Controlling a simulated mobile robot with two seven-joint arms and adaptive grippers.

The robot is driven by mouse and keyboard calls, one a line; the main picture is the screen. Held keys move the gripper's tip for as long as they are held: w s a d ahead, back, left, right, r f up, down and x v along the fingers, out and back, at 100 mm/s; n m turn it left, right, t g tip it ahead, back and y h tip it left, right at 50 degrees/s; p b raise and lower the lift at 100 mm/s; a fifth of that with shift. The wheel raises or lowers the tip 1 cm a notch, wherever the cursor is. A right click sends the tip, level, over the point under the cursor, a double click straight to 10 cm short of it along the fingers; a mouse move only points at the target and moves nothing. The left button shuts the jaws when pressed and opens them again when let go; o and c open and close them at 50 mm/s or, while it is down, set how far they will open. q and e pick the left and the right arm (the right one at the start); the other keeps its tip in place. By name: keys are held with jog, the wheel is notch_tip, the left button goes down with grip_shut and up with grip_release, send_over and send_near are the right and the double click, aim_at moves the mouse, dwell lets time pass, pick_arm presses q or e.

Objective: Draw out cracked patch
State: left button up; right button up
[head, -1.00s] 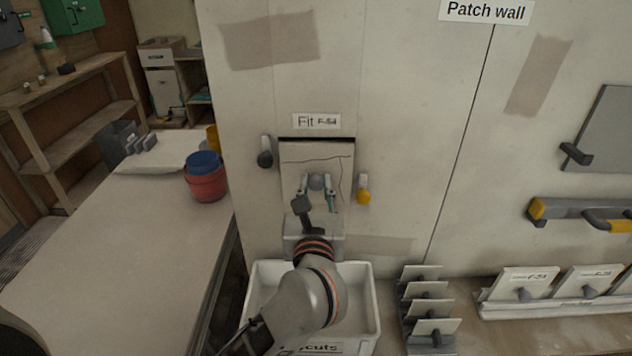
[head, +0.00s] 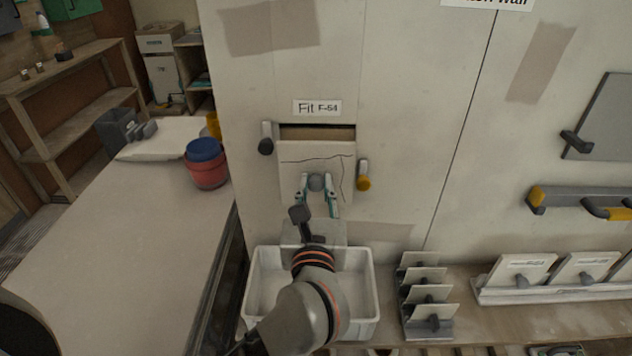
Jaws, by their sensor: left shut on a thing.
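My left gripper (head: 317,184) is shut on the grey round knob at the patch's middle, one finger on each side. A dark-ended latch (head: 266,139) is at the left of the opening and a yellow-ended latch (head: 364,176) at the right. My right gripper is not in view.
A white bin (head: 361,291) stands below the opening, partly behind my arm. A rack of several small panels (head: 426,294) and a tray of labelled patches (head: 527,270) are to its right. A table with red and blue tubs (head: 206,166) is at left.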

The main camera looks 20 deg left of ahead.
pick_arm(q)
jog(key=shift+v, duration=1.1)
